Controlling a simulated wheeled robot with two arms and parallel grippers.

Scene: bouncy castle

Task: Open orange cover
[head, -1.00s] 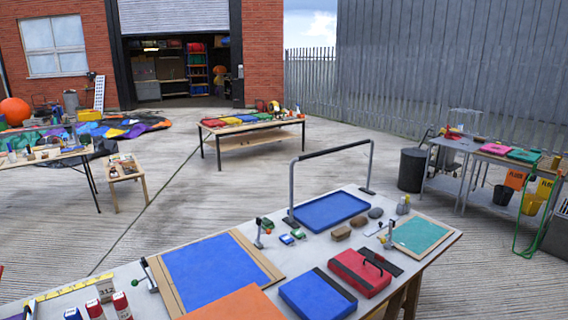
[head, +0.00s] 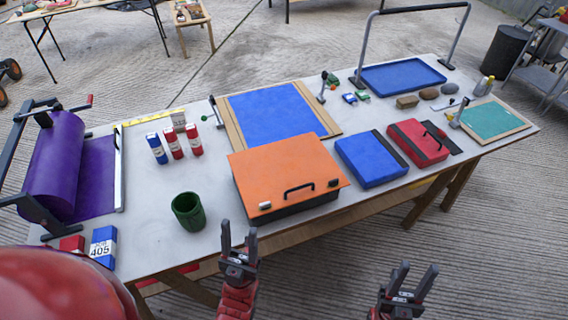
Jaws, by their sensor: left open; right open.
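The orange cover (head: 280,165) is a flat lid lying shut on a dark box (head: 290,206) near the front edge of the workbench. It has a black handle (head: 299,188) near its front edge and small latches at its front corners. My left gripper (head: 239,228) is open and empty, in front of the bench edge, below and left of the cover. My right gripper (head: 415,275) is open and empty, low in front of the bench, right of the cover. Neither touches anything.
A green cup (head: 188,211) stands left of the cover. Blue (head: 371,160) and red (head: 417,142) cases lie to its right. A blue panel in a wooden frame (head: 231,118) lies behind it. A purple roll (head: 57,165), small bottles (head: 174,143) and boxes stand at the left.

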